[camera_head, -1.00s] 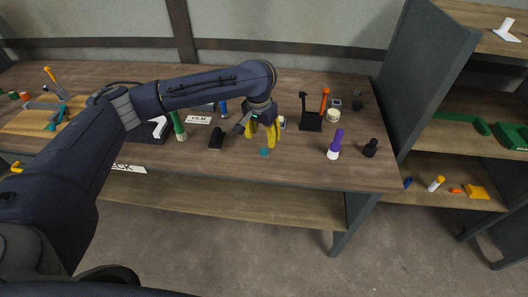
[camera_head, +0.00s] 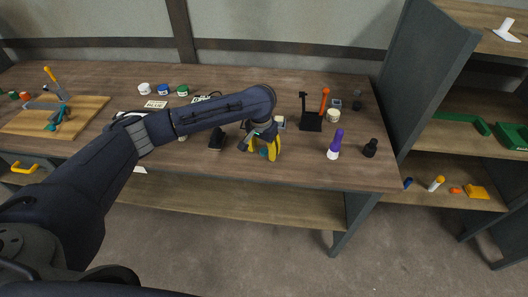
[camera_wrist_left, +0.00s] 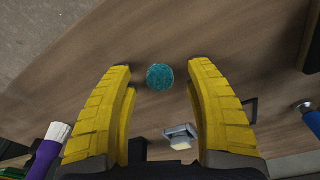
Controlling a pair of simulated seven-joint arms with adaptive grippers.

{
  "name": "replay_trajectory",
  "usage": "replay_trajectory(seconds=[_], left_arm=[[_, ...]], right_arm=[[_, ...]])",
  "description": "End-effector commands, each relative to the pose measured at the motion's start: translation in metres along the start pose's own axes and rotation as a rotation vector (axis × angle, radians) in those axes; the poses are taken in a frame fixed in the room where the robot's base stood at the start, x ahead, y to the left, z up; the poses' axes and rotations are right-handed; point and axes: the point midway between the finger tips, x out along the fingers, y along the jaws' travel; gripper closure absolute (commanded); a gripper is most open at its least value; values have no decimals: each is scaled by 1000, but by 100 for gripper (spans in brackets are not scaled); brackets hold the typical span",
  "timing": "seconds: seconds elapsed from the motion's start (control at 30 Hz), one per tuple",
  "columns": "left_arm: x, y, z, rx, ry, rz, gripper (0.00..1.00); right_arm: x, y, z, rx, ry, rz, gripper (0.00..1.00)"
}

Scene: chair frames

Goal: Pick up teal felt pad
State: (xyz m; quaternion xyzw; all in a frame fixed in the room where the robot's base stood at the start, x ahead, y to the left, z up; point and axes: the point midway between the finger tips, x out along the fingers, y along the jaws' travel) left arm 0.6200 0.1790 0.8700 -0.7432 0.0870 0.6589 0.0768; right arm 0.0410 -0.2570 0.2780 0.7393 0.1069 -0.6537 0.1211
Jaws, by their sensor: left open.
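The teal felt pad (camera_wrist_left: 160,77) is a small round disc lying flat on the wooden table. In the left wrist view it lies between and just beyond my left gripper's yellow fingertips (camera_wrist_left: 160,68). In the head view the pad (camera_head: 264,153) shows as a small teal patch between the fingers of my left gripper (camera_head: 264,156). The gripper is open and points down at the table near its front edge. It holds nothing. My right gripper is not in view.
A purple and white bottle (camera_head: 335,145) and a black knob-like object (camera_head: 370,148) stand to the right. A black stand (camera_head: 311,120) is behind them. A black object (camera_head: 217,138) lies left of the gripper. A small grey device (camera_wrist_left: 181,134) sits near the fingers.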

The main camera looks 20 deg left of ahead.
Motion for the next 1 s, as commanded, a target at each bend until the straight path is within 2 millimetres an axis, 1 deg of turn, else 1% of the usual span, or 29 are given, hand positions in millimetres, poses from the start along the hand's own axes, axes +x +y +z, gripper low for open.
replay_trajectory(seconds=[0.27, 0.6, 0.67, 0.7, 1.0], left_arm=[[1, 0, 0, 0, 1, 0, 46], [1, 0, 0, 0, 1, 0, 85], [1, 0, 0, 0, 1, -1, 92], [1, 0, 0, 0, 1, 0, 94], [0, 0, 0, 0, 1, -1, 94]], right_arm=[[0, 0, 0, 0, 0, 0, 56], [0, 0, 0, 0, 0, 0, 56], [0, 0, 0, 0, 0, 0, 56], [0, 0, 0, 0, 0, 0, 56], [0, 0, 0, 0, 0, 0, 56]])
